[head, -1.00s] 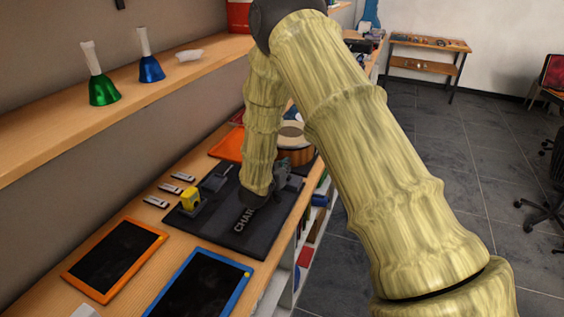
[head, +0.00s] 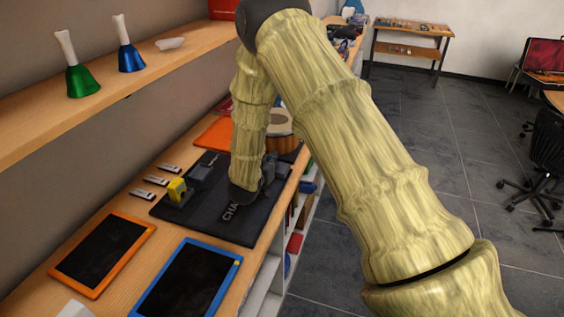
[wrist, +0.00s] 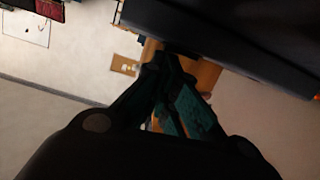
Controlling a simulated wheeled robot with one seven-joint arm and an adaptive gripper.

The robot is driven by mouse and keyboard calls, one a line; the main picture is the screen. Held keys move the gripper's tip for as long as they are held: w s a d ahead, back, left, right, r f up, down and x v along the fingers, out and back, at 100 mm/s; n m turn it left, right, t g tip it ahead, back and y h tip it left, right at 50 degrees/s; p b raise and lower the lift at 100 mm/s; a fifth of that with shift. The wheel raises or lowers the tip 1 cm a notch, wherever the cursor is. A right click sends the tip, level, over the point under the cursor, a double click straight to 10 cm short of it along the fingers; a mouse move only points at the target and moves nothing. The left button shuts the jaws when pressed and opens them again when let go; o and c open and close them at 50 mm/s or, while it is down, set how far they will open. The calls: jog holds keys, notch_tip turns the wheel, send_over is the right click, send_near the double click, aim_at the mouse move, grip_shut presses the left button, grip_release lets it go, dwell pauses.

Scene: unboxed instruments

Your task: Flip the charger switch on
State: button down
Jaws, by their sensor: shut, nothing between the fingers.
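A black charger board (head: 262,222) with partly covered white lettering, "CHA" showing, lies on the wooden bench. A yellow device (head: 176,190) and a grey device (head: 200,172) stand on its far left side. My gripper (head: 267,172) is low at the board's right side, mostly hidden behind my own arm. In the wrist view my gripper (wrist: 164,62) has its fingertips together with nothing between them. I cannot make out the charger switch in either view, nor whether the gripper touches the board.
An orange-framed tablet (head: 104,252) and a blue-framed tablet (head: 190,287) lie in front of the board. An orange tray (head: 215,137) and a round wooden drum (head: 281,143) are behind it. A shelf with a green bell (head: 82,80) and a blue bell (head: 131,60) overhangs the left.

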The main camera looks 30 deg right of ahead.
jog(key=shift+s+d, duration=0.15)
jog(key=shift+d, duration=0.05)
jog(key=shift+a+p, duration=0.2)
jog(key=shift+p, duration=0.1)
jog(key=r, duration=0.1)
jog(key=r+p, duration=0.2)
jog(key=shift+s+d+r, duration=0.1)
jog(key=shift+d+r, duration=0.25)
jog(key=shift+r, duration=0.05)
jog(key=shift+s+a, duration=0.2)
jog(key=shift+s, duration=0.05)
jog(key=b+v, duration=0.3)
jog(key=v, duration=0.6)
jog(key=shift+s+r+b, duration=0.2)
jog(key=shift+s+b, duration=0.1)
jog(key=shift+b, duration=0.05)
jog(key=shift+d, duration=0.1)
